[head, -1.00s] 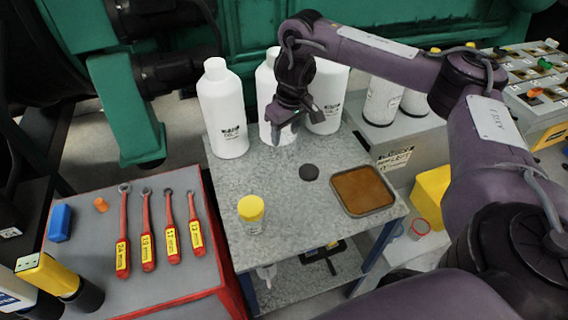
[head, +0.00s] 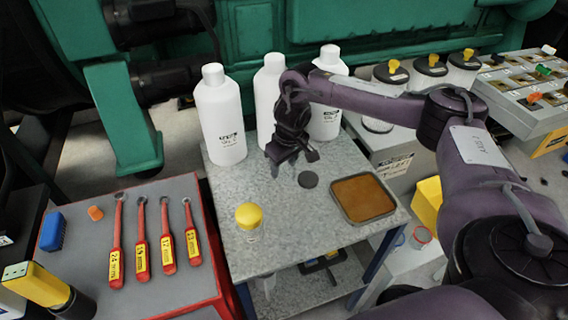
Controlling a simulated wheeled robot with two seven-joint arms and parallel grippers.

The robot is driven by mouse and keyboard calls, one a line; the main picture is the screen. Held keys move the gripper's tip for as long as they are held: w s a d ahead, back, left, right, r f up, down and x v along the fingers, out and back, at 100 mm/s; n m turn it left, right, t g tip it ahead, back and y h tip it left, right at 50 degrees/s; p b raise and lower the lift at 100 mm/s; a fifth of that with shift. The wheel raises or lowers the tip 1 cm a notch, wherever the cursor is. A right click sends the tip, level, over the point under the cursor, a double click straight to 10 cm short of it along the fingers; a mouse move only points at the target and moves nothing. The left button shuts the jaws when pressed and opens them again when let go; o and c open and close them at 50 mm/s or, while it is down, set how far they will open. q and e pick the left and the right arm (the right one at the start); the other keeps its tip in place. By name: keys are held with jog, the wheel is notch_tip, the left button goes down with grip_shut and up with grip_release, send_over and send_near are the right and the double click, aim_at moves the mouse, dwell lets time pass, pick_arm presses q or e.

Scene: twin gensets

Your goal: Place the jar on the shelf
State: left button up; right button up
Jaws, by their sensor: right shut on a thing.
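A small clear jar with a yellow lid (head: 249,218) stands upright near the front left of the grey speckled bench top (head: 285,243). A lower shelf (head: 300,290) shows under that top. My right gripper (head: 292,165) is over the back middle of the top, behind and right of the jar and apart from it. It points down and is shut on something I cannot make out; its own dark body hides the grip. My left gripper is not in view.
Three white bottles (head: 220,118) stand along the back of the top. A dark disc (head: 308,179) and a brown-filled tray (head: 363,198) lie to the right. Red wrenches (head: 141,240) lie on the left cart. Several yellow-knobbed canisters (head: 430,66) stand back right.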

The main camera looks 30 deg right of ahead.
jog(key=shift+f, duration=0.15)
jog(key=o, duration=1)
jog(key=shift+c, duration=0.2)
